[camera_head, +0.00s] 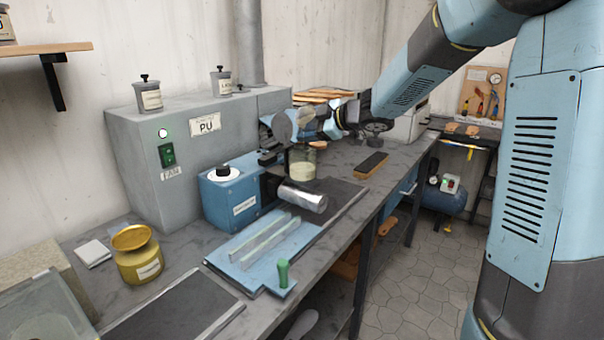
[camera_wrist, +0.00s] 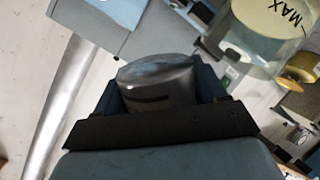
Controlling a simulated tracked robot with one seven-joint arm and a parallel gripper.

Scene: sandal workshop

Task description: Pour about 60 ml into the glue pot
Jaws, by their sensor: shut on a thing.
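My gripper (camera_wrist: 160,92) is shut on a shiny metal cup (camera_wrist: 158,78), which sits between its two fingers in the wrist view. In the head view the cup (camera_head: 303,197) lies nearly on its side above the bench, its far end turned right. A clear jar (camera_head: 302,161) with pale contents is just behind the cup; the wrist view shows a clear jar (camera_wrist: 262,30) marked MAX. A brass-coloured pot (camera_head: 138,256) with a label stands at the bench's left front. I cannot read its label or tell which vessel is the glue pot. The cup's contents are hidden.
A blue box (camera_head: 232,196) and a grey PU cabinet (camera_head: 150,185) stand along the back. A blue board with clear strips (camera_head: 262,243) and a green-handled tool (camera_head: 283,272) lie in front. A dark brush-like block (camera_head: 371,165) lies right of the jar.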

